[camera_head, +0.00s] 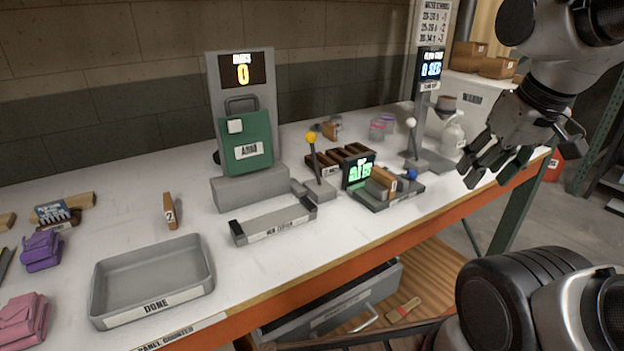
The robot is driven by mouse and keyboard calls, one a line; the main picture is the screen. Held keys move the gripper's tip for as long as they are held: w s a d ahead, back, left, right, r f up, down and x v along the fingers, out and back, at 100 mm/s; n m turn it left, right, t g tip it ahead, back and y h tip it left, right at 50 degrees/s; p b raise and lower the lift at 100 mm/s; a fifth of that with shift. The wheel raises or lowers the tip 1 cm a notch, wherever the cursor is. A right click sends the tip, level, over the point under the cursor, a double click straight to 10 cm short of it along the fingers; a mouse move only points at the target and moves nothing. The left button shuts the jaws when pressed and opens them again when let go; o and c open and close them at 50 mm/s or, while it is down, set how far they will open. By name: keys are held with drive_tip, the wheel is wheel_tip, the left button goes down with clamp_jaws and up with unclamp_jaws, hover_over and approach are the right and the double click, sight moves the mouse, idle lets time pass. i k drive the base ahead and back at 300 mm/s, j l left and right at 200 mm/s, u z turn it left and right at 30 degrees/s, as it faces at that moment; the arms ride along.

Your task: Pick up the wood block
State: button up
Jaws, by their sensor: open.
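A small wood block (170,211) with a dark mark on its face stands upright on the white table, behind the grey DONE tray (153,309). Other wooden pieces show too: one (329,131) near the back, one (380,184) on the small scale with the green display, and one (78,201) lying at the left. I cannot tell which one the task names. My gripper (492,165) is at the right, above the table's right end, open with nothing visible between its fingers. It is far from the upright block.
A green box (247,145) sits on a grey stand behind a grey holder (272,223). Levers with yellow (311,137) and white (411,122) knobs rise from the table. Purple (41,251) and pink (22,318) pouches lie at the left. The tabletop around the upright block is clear.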

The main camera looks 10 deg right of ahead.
sight(169, 207)
drive_tip(key=j+u, duration=0.4)
drive_tip(key=j, duration=0.4)
drive_tip(key=j+u, duration=0.35)
drive_tip(key=j, duration=0.45)
